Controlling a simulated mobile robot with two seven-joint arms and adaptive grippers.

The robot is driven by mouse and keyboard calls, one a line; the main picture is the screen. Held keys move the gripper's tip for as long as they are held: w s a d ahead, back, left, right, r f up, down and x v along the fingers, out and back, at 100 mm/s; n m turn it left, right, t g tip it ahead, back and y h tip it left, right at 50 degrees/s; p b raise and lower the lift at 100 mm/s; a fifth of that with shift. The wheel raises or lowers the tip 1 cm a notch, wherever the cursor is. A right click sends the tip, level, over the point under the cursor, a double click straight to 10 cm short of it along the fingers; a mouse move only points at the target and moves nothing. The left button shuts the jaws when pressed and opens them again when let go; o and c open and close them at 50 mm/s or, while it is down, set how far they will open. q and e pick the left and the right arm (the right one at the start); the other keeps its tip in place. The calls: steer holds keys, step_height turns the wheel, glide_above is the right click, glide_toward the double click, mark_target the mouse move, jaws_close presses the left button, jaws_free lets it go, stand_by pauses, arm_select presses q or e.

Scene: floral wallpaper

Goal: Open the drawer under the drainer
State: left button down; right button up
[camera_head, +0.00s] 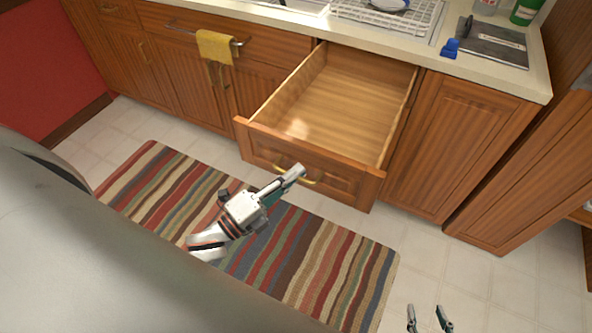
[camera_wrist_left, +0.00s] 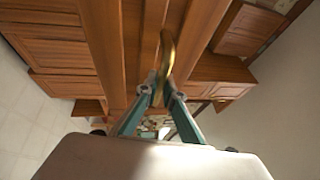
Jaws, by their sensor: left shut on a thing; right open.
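The wooden drawer (camera_head: 345,92) under the white drainer (camera_head: 385,14) is pulled well out, and its inside is empty. Its front panel (camera_head: 345,180) carries a curved brass handle (camera_head: 307,181), which also shows in the left wrist view (camera_wrist_left: 167,55). My left gripper (camera_head: 297,172) is at the handle in front of the panel. In the left wrist view its fingers are shut around the handle. My right gripper (camera_head: 429,318) is open and empty, low over the floor at the bottom right, away from the drawer.
A yellow towel (camera_head: 215,47) hangs on a bar at the left cabinet. The counter (camera_head: 545,85) holds a blue clip-like object (camera_head: 450,48) and a dark board (camera_head: 490,42). A striped rug (camera_head: 320,255) lies on the tile floor below the drawer. A closed cabinet door (camera_head: 455,145) is right of it.

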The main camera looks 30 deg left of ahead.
arm_select(q)
steer(key=c, duration=2.2)
jaws_free()
steer(key=shift+o, duration=0.2)
arm_select(e)
steer(key=shift+s+f, duration=0.15)
steer(key=shift+s, duration=0.15)
steer(key=shift+s, duration=0.1)
arm_select(q)
steer(key=shift+s, duration=0.15)
steer(key=v, duration=1.1)
steer(key=shift+s+a, duration=0.2)
steer(key=shift+s, duration=0.1)
arm_select(e)
steer(key=shift+w, duration=0.25)
arm_select(q)
steer(key=shift+f, duration=0.15)
